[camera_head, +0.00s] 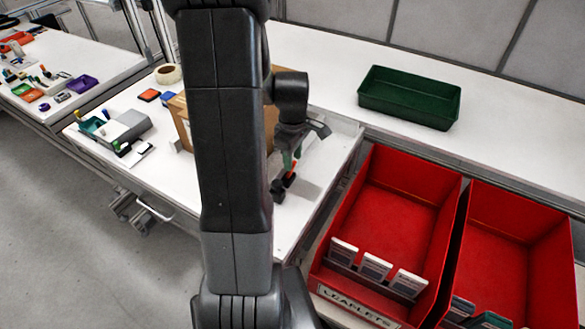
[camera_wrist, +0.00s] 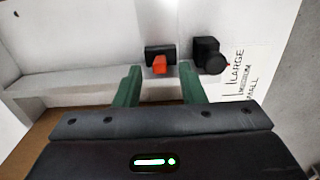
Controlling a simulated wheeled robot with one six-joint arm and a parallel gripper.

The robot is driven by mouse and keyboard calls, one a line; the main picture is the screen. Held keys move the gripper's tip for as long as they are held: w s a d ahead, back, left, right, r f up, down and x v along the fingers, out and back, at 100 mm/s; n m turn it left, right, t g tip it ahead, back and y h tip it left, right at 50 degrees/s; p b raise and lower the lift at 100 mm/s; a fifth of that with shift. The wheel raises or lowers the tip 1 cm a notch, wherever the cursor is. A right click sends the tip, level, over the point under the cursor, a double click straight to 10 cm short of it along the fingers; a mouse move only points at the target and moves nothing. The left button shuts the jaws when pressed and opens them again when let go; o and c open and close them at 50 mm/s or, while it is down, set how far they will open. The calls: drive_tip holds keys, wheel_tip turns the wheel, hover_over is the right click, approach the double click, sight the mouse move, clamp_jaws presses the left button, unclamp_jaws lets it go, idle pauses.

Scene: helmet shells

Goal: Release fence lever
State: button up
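A small orange lever (camera_wrist: 160,65) on a black block (camera_wrist: 155,50) shows in the wrist view, between and just beyond my green fingertips. A black knob-like block (camera_wrist: 208,55) with a small red mark is to its right. My gripper (camera_wrist: 159,74) is open, its two fingers apart with nothing visibly held between them. In the head view my gripper (camera_head: 289,158) points down over the white table, close above the orange lever (camera_head: 290,179). A black piece (camera_head: 278,190) stands beside it. Whether a finger touches the lever cannot be told.
A white surface marked LARGE, MEDIUM, SMALL (camera_wrist: 240,75) lies right of the knob. A cardboard box (camera_head: 181,120) is partly hidden behind my arm. Red leaflet bins (camera_head: 408,165) stand right of the table (camera_head: 285,235). A green tray (camera_head: 410,98) is at the back.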

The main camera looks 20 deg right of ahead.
drive_tip(key=shift+f, duration=2.6)
drive_tip(key=shift+c, duration=0.3)
clamp_jaws()
